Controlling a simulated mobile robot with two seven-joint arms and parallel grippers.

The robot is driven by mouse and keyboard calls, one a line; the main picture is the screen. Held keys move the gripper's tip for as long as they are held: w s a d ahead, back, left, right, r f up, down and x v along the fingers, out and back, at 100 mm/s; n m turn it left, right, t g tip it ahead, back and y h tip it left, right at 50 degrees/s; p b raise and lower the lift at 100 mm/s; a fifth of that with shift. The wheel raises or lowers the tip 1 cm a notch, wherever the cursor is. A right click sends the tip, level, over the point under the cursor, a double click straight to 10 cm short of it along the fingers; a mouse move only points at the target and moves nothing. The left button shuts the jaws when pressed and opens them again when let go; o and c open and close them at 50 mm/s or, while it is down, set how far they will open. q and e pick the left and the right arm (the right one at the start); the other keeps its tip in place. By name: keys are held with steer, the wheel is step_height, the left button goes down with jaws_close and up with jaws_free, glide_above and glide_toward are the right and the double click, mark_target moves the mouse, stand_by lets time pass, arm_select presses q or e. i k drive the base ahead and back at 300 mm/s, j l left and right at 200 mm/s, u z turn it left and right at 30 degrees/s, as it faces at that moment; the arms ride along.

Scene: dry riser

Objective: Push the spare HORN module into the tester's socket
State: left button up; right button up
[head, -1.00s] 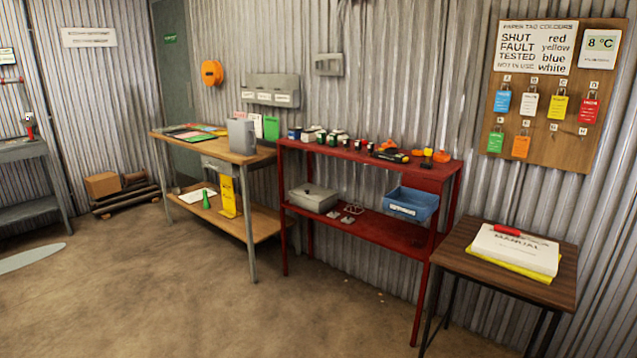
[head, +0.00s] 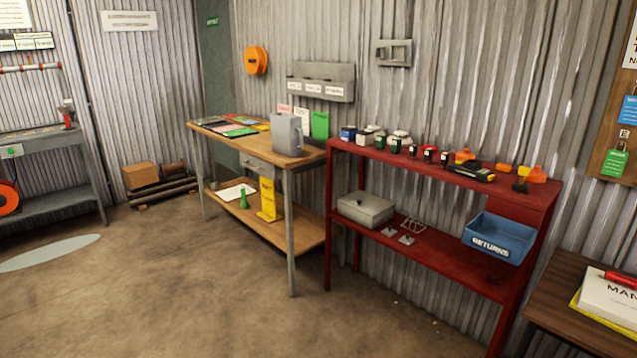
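Neither of my grippers is in the head view. I cannot pick out the HORN module or the tester with its socket for certain. Several small modules and devices stand in a row on the top of the red shelf (head: 440,165), some dark with white or coloured parts, too small to read. A black and yellow handheld device (head: 471,172) lies among them towards the right end. A grey box (head: 366,209) sits on the red shelf's lower level.
A small brown table (head: 568,313) with a manual is at the right. The floor (head: 210,290) in front is clear.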

mark_target(472, 169)
steer(key=i+j, duration=0.1)
steer(key=i, duration=1.05)
steer(key=i+j+z, duration=0.1)
steer(key=i+z, duration=0.3)
steer(key=i+j+z, duration=0.25)
steer(key=i+z, duration=0.15)
steer(key=i+j+z, duration=0.2)
steer(key=z, duration=0.2)
steer(key=i+j+z, duration=0.25)
steer(key=z, duration=0.15)
steer(key=j, duration=0.1)
